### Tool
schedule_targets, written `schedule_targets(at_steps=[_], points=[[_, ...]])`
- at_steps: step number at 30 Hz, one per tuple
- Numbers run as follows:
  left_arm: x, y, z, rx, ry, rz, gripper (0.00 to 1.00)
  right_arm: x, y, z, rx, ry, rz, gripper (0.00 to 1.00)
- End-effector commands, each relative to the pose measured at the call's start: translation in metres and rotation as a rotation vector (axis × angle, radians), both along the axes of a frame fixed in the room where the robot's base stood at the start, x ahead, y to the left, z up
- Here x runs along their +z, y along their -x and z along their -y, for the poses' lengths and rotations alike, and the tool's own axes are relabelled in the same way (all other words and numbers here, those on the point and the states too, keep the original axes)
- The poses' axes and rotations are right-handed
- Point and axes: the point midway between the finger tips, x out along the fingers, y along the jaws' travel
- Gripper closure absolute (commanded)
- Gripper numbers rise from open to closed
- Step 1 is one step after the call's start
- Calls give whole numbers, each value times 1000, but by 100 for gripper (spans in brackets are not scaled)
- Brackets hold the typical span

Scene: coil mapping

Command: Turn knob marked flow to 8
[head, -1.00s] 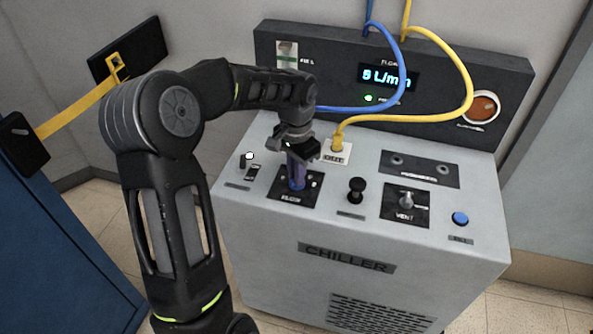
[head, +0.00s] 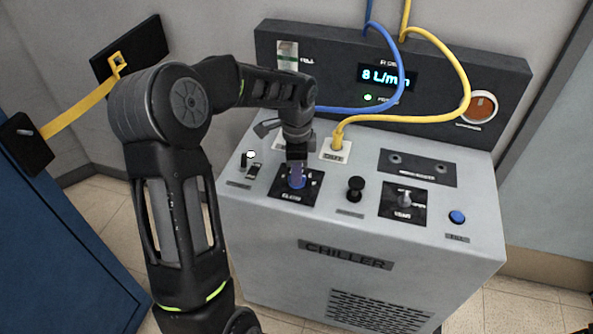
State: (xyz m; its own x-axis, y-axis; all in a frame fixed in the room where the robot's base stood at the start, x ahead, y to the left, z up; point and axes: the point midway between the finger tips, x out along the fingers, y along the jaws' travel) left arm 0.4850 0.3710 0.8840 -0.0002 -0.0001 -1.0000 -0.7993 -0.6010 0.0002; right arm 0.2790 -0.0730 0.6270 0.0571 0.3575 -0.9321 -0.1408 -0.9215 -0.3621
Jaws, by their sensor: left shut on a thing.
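The plate's label is small and blurred. My left gripper (head: 296,172) comes down from above and is shut on the flow knob, hiding most of it. The display (head: 387,77) on the chiller's back panel reads 8 L/min, with a lit green light (head: 368,97) below it. My right gripper is not in the view.
A black knob (head: 355,188), a vent lever (head: 405,197) and a blue button (head: 457,217) stand to the right. A toggle switch (head: 249,157) is at the left. Blue (head: 352,109) and yellow (head: 440,119) hoses loop behind the gripper.

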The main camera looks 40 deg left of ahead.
Motion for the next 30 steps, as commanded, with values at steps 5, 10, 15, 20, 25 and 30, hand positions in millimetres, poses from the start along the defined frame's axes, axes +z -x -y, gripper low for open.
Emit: schedule_targets(at_steps=[5, 10, 15, 20, 25, 30], points=[[0, 0, 0, -13, -1, -1, 100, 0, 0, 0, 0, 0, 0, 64], [0, 0, 0, -13, -1, -1, 100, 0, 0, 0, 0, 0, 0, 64], [0, 0, 0, -12, -1, -1, 80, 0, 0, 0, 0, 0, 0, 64], [0, 0, 0, -11, -1, -1, 67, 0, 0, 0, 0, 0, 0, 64], [0, 0, 0, -10, 0, 0, 66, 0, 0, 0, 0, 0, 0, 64], [3, 0, 0, -10, -1, 1, 66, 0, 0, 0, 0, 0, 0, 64]])
